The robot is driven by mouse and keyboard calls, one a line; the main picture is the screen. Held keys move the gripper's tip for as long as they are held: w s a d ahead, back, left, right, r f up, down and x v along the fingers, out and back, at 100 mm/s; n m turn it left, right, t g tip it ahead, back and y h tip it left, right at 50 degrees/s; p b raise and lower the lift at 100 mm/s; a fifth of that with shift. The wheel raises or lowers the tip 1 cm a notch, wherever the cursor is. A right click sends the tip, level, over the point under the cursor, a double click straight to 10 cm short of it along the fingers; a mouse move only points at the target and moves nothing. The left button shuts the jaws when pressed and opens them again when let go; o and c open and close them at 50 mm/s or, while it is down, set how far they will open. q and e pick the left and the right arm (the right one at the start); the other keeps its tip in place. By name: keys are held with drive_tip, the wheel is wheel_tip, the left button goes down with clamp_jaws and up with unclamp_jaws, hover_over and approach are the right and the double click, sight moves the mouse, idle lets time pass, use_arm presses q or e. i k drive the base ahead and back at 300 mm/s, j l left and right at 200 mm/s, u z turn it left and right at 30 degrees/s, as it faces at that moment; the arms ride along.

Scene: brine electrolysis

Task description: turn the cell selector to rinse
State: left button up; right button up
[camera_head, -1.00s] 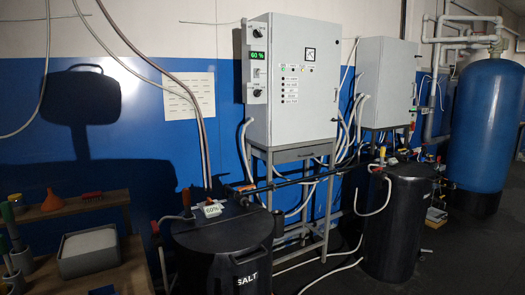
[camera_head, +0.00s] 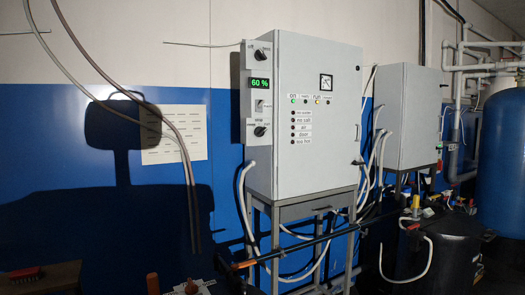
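The grey control cabinet (camera_head: 316,120) stands in the middle on a metal frame. Its narrow left side carries an upper black knob (camera_head: 261,55), a green display reading 60 % (camera_head: 260,83), a small switch (camera_head: 260,106) and a lower black knob (camera_head: 260,131). Small labels surround both knobs. They are too small to read surely, so I cannot tell which knob is the cell selector or its exact setting. Neither of my grippers is in view.
A second grey cabinet (camera_head: 408,118) stands to the right, with a blue tank (camera_head: 503,150) beyond it. A black tank (camera_head: 430,250) with hoses stands at lower right. A dark horizontal pipe (camera_head: 310,242) crosses in front of the cabinet's frame. Grey cables (camera_head: 165,115) hang at left.

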sight(259, 131)
drive_tip(key=i+l, duration=0.15)
drive_tip(key=l, duration=0.25)
drive_tip(key=i+l+u, duration=0.1)
drive_tip(key=l, duration=0.3)
drive_tip(key=i+l, duration=0.15)
drive_tip(key=l, duration=0.25)
drive_tip(key=i+l, duration=0.1)
drive_tip(key=l, duration=0.3)
drive_tip(key=u, duration=0.05)
